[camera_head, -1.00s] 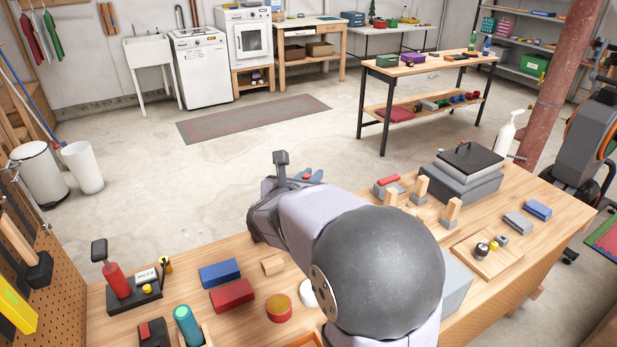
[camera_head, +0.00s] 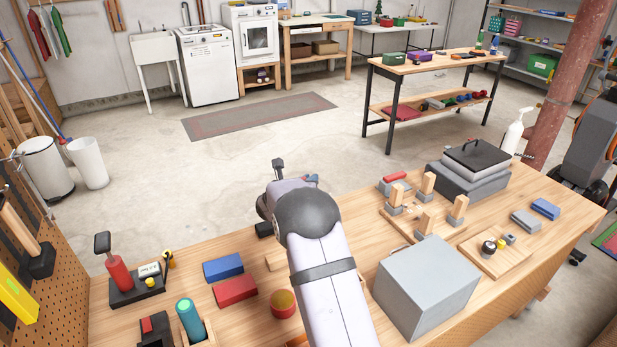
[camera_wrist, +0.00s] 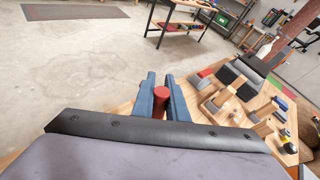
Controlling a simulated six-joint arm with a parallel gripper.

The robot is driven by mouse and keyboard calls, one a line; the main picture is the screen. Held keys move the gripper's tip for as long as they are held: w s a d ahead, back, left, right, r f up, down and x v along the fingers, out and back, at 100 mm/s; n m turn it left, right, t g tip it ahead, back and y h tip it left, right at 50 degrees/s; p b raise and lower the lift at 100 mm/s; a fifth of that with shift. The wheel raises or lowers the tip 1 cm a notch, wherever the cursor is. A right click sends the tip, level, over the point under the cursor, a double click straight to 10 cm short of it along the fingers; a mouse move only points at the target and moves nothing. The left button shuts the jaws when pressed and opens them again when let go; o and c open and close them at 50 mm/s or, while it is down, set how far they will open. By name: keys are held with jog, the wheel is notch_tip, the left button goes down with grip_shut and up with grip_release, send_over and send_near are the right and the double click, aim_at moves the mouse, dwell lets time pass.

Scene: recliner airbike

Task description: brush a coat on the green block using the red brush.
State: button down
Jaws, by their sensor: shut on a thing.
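My gripper (camera_wrist: 160,80) has blue fingers and is shut on a red cylindrical handle (camera_wrist: 161,94), which looks like the red brush. The handle's round end faces the wrist camera and its far end is hidden.
A wooden workbench (camera_head: 392,325) carries a large grey box (camera_head: 428,283), a wooden fixture with several upright pegs (camera_head: 427,184), a grey case (camera_head: 474,167), a red block (camera_head: 236,291), a blue block (camera_head: 223,267) and a round can (camera_head: 284,303). A white spray bottle (camera_head: 513,135) stands behind.

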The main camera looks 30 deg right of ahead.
jog(key=shift+f, duration=0.15)
jog(key=shift+f+b, duration=0.65)
jog(key=shift+f, duration=1.15)
jog(key=shift+f+b, duration=0.65)
jog(key=shift+b, duration=0.2)
dwell(0.4)
jog(key=shift+a, duration=0.1)
jog(key=shift+a+b, duration=0.6)
jog(key=shift+a, duration=0.85)
jog(key=shift+a, duration=0.85)
